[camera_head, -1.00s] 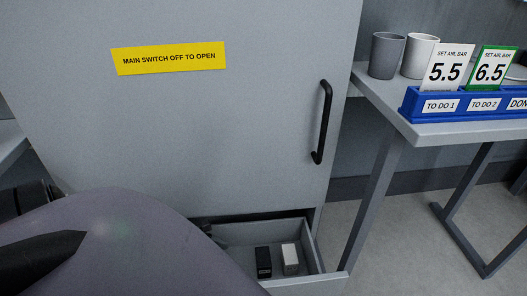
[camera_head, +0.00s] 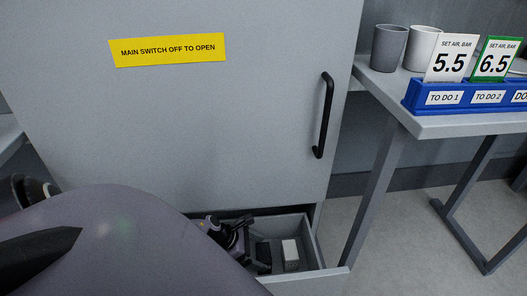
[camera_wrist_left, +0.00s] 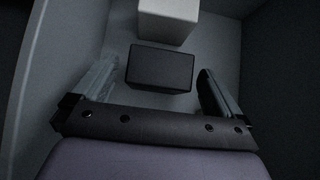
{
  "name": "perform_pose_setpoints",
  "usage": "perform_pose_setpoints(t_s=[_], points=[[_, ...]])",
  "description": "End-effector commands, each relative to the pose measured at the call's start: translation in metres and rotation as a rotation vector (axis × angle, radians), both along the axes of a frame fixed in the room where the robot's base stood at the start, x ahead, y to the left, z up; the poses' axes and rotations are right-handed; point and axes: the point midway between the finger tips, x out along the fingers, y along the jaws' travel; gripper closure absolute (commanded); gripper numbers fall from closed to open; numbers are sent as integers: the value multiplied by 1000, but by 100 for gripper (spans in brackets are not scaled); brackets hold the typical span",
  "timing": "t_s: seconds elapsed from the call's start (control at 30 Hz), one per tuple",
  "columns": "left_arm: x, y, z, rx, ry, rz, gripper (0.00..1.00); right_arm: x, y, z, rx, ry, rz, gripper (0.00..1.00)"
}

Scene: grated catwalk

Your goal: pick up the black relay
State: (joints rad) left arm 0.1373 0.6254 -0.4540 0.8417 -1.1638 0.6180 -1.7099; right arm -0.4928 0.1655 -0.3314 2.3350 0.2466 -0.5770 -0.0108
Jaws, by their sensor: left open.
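The black relay (camera_head: 263,252) is a dark block in the open drawer (camera_head: 310,285) at the bottom of the cabinet, partly hidden by my gripper in the head view. My left gripper (camera_head: 248,243) reaches into the drawer at the relay's left. In the left wrist view the black relay (camera_wrist_left: 160,68) lies ahead between the two spread fingers of my left gripper (camera_wrist_left: 157,78), with a gap on each side. The gripper is open and empty. My right gripper is not in view.
A white block (camera_head: 290,255) lies right beside the relay in the drawer. The cabinet door (camera_head: 230,120) with its black handle (camera_head: 323,115) rises above. A table (camera_head: 440,125) at right holds two cups and a blue card rack (camera_head: 425,105).

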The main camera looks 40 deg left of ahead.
Motion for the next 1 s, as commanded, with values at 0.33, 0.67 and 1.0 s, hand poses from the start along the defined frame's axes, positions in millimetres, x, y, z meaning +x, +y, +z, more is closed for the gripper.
perform_pose_setpoints(t_s=[0.33,0.67,1.0], points=[[24,-20,-33,-3,0,1,0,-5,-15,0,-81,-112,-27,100],[24,-21,-33,-2,1,-1,23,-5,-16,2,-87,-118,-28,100],[25,-21,-32,-2,-1,0,54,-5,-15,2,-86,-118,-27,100]])
